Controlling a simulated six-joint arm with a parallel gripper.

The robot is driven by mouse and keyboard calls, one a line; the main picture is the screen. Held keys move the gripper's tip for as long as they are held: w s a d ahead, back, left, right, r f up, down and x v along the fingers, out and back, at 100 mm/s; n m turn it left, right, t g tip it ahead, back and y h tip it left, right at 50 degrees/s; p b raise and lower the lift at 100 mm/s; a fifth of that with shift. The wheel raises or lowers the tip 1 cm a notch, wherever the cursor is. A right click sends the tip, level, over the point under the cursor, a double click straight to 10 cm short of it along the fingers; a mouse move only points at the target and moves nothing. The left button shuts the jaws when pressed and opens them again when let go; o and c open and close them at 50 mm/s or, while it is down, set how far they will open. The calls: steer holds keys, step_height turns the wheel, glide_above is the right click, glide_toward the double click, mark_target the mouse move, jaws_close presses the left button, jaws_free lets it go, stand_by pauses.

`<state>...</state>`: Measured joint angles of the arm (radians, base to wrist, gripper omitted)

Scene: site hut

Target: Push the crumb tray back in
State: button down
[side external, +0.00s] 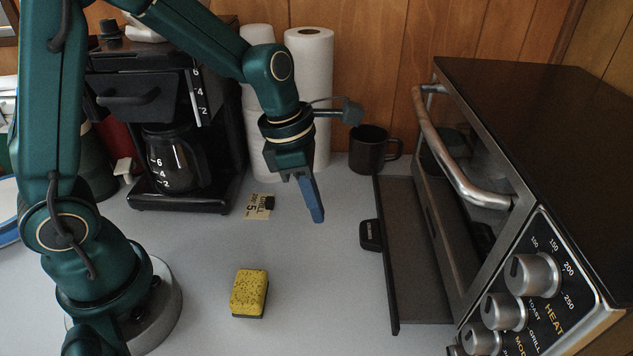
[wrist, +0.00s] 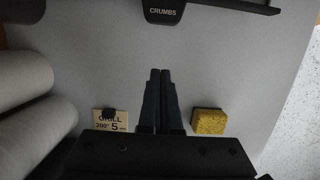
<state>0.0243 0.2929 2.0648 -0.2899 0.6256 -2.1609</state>
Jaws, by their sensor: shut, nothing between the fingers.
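The crumb tray (side external: 408,270) is a dark flat tray that sticks out to the left from under the toaster oven (side external: 540,130). Its black handle tab (side external: 370,235) is on its left edge, and in the wrist view the tab labelled CRUMBS (wrist: 163,12) shows at the top. My gripper (side external: 318,218) has blue fingers and is shut and empty. It hangs above the counter to the left of the handle tab, apart from it. In the wrist view the closed fingertips (wrist: 160,72) point toward the tab, with bare counter between. The tray's far end under the oven is hidden.
A yellow sponge (side external: 249,292) lies on the counter at front. A black mug (side external: 372,150), paper rolls (side external: 309,90) and a coffee maker (side external: 165,130) stand at the back. The oven's door handle (side external: 455,160) overhangs the tray.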

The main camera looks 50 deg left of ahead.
mark_target(374, 232)
steer(key=x, duration=0.5)
steer(key=shift+w+d+r, duration=0.15)
steer(key=shift+w+d, duration=0.6)
steer(key=shift+d, duration=0.05)
steer(key=shift+w+d, duration=0.6)
steer(key=shift+w+d, duration=1.5)
steer(key=shift+s+a, duration=0.1)
